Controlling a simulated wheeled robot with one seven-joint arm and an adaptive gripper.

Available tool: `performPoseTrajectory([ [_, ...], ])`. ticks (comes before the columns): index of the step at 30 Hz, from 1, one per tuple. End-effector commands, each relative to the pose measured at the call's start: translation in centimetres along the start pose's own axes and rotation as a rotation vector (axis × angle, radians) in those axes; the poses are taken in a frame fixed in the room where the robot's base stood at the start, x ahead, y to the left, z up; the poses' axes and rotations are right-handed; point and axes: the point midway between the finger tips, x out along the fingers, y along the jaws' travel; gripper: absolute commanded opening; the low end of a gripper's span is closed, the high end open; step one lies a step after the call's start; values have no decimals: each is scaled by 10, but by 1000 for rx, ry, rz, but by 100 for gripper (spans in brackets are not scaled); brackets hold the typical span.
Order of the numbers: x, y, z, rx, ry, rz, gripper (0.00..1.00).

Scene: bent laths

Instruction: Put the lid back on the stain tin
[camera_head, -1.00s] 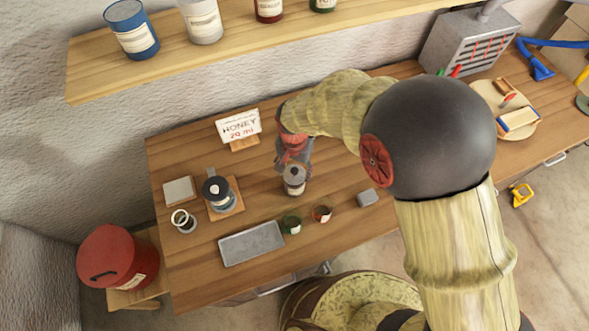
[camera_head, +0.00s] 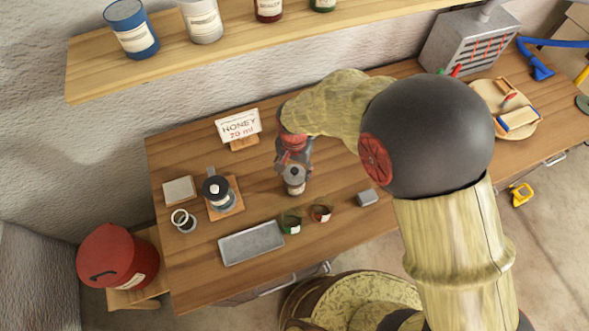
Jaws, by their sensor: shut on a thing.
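The stain tin (camera_head: 296,188), small with a pale label, stands on the wooden bench near the middle. Its round grey lid (camera_head: 292,175) is at the tin's mouth and covers most of the opening from this view. My gripper (camera_head: 290,164) comes down from behind the tin and is shut on the lid. The fingertips are small and partly hidden, and I cannot tell whether the lid is seated or just above the rim.
A HONEY 20 ml card (camera_head: 239,127) stands behind left. A black-topped jar (camera_head: 217,191) sits on a wooden board at left. A shelf (camera_head: 180,72) hangs above.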

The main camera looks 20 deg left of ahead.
Motion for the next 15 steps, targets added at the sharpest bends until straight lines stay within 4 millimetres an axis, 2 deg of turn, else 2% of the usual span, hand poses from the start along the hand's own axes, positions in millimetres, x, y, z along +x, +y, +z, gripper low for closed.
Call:
performPoseTrajectory([
  [14,0,0,0,0,0,0,40],
  [15,0,0,0,0,0,0,55],
])
